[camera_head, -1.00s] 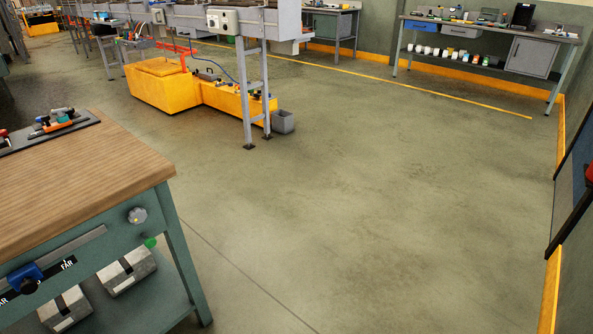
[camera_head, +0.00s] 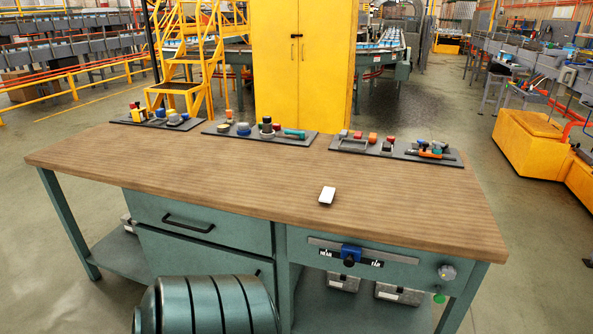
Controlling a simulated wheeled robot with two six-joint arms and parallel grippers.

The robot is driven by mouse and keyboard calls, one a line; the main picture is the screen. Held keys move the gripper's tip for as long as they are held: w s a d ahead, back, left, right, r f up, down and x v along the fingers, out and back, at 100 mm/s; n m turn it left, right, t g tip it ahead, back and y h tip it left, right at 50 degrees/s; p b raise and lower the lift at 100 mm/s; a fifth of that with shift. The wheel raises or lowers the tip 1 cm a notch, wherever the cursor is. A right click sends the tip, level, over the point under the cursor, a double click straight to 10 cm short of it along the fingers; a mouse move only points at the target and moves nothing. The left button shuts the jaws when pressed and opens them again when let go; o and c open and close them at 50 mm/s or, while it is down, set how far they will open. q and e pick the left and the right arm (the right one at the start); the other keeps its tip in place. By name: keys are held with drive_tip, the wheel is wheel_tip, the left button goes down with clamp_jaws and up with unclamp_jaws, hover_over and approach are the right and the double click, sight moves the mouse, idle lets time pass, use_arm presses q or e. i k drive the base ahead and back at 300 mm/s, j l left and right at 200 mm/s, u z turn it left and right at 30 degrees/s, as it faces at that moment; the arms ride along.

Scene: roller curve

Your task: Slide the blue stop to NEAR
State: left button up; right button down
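The blue stop (camera_head: 351,252) sits on a grey slide rail (camera_head: 400,258) on the front of the wooden-topped workbench, at lower right of centre. The word NEAR shows just left of the stop and FAR just right of it. The stop stands between the two labels, left of the rail's middle. A dark part hangs at its lower edge. Neither of my grippers shows in the head view, so nothing is seen touching the stop.
The workbench top (camera_head: 180,180) carries trays of knobs and tools along its back edge and a small white block (camera_head: 327,195). A grey knob (camera_head: 447,272) and a green button (camera_head: 439,298) sit right of the rail. A dark ribbed cylinder (camera_head: 205,308) is in front of the drawers (camera_head: 200,225).

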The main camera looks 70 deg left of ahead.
sight(350, 253)
drive_tip(key=u, duration=2.55)
